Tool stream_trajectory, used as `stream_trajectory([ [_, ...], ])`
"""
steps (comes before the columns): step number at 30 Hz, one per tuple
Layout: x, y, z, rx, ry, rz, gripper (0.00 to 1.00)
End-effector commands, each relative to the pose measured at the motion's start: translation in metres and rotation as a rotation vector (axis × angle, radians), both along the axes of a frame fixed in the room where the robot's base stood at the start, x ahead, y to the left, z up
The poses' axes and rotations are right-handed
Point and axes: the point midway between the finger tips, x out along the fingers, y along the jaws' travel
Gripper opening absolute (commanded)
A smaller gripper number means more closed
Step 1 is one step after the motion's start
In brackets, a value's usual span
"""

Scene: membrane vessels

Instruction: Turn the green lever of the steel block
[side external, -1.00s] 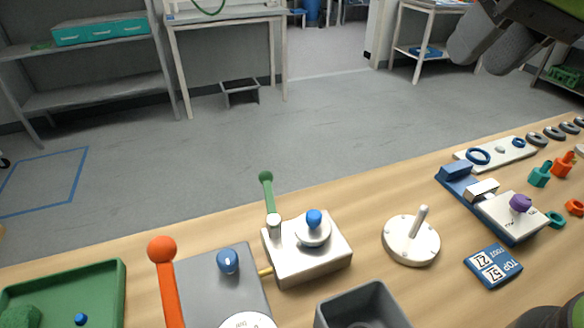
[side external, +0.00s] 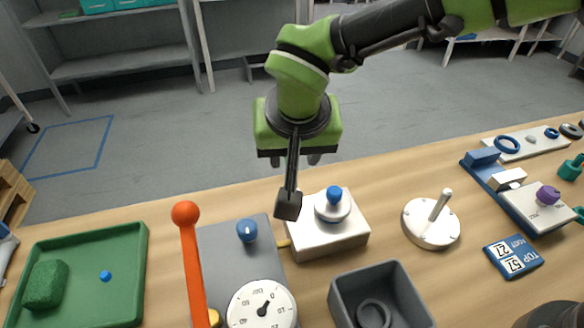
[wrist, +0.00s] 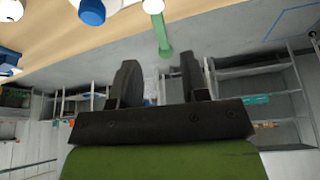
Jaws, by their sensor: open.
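The steel block (side external: 343,240) stands on the bench, with a blue-knobbed round dial (side external: 333,200) on top. Its green lever (wrist: 162,36) shows in the wrist view, rising from a pale hub (wrist: 153,6). In the side view the lever is hidden behind my wrist's black arm and box. My gripper (side external: 295,160) points down above and behind the block's left side. In the wrist view my gripper (wrist: 158,75) is open and empty, and the lever's tip lies near the gap between the fingers. Whether they touch cannot be told.
An orange-knobbed lever (side external: 191,255) and a grey panel with a gauge (side external: 262,305) stand left of the block. A green tray (side external: 120,262) is further left. A grey bin (side external: 345,297) is in front, and a white disc with a peg (side external: 430,225) is to the right.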

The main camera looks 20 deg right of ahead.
Motion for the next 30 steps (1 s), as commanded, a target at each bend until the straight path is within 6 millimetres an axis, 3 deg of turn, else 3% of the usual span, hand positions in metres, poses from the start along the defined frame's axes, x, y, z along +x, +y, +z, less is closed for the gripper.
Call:
stream_trajectory([
  [3, 0.009, -0.002, -0.024, -0.002, 0.003, 0.0, 0.41],
  [10, 0.022, -0.004, -0.056, 0.001, 0.002, 0.0, 0.41],
  [23, 0.027, -0.005, -0.065, 0.003, 0.001, 0.002, 0.41],
  [28, 0.027, -0.005, -0.065, 0.003, 0.001, 0.002, 0.02],
  [30, 0.027, -0.005, -0.065, 0.003, 0.001, 0.002, 0.0],
])
